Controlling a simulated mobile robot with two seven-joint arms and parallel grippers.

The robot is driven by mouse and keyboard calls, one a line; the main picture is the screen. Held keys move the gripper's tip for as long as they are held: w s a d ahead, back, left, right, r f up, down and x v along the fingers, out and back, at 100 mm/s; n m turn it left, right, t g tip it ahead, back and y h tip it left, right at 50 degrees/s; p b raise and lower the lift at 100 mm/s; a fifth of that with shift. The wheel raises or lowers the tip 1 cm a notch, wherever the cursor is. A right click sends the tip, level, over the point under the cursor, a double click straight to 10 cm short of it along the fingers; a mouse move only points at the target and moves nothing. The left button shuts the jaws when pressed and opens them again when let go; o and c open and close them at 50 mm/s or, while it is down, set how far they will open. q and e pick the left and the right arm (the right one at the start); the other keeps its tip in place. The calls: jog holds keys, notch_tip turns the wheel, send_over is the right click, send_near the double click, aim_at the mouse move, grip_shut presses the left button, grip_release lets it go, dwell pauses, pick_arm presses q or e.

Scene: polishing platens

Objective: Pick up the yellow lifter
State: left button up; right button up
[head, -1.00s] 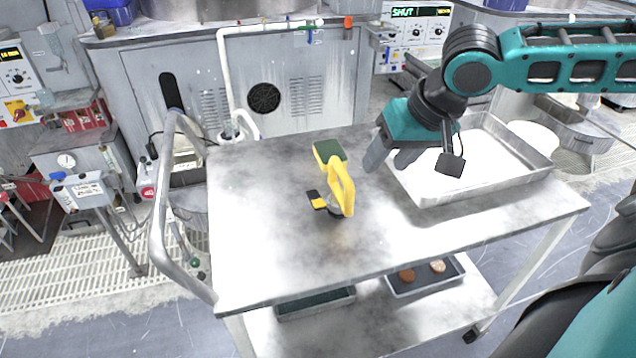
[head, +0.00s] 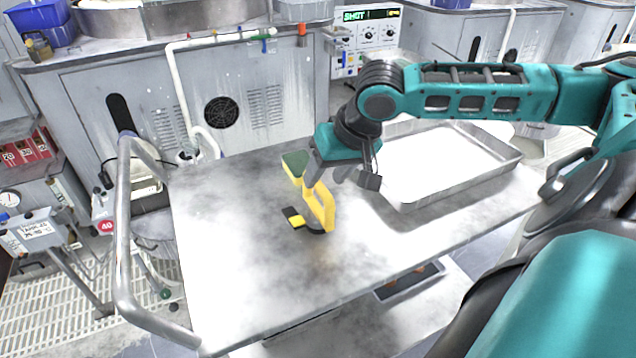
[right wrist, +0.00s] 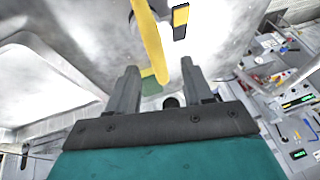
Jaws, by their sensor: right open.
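Whether a finger touches the handle cannot be told. My left gripper is not in view.
A shallow metal tray (head: 412,207) lies on the right of the cart top. A bent rail handle (head: 122,235) rises at the cart's left end. The front of the cart top is clear. Cabinets (head: 180,100) stand behind.

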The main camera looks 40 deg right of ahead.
aim_at(319, 182)
jog(key=shift+w+d+b+x, duration=0.1)
jog(key=shift+w+b+x, duration=0.1)
jog(key=shift+x, duration=1.15)
jog(key=shift+w+d+b+x, duration=0.1)
jog(key=shift+d+b+x, duration=0.1)
jog(key=shift+x, duration=1.15)
jog(key=shift+r, duration=0.15)
grip_shut()
jog(key=shift+r, duration=0.1)
